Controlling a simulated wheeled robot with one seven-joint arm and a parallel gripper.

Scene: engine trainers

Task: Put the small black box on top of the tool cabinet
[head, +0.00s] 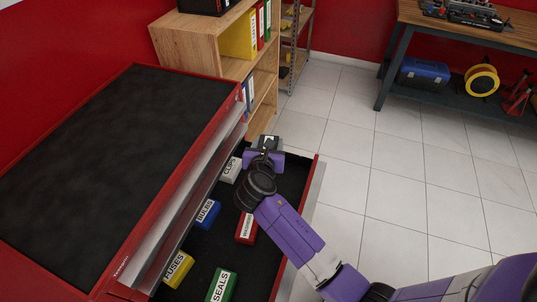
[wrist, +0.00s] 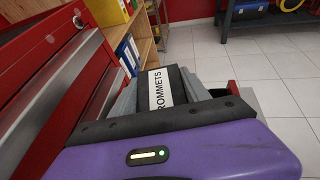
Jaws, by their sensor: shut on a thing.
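My gripper (head: 266,146) is over the far end of the open drawer (head: 262,262) of the red tool cabinet. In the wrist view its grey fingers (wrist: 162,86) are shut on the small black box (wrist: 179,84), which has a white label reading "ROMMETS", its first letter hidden. In the head view the black box (head: 269,139) is small and partly hidden by my gripper. I cannot tell its exact height above the drawer. The tool cabinet (head: 90,150) is at left, its flat black top empty and higher than the drawer.
The drawer holds boxes: white CLIPS (head: 231,170), blue BULBS (head: 207,214), red (head: 246,229), yellow FUSES (head: 178,270) and green SEALS (head: 221,287). A wooden shelf (head: 195,47) with binders adjoins the cabinet's far end. A workbench (head: 480,30) stands back right. Tiled floor is clear at right.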

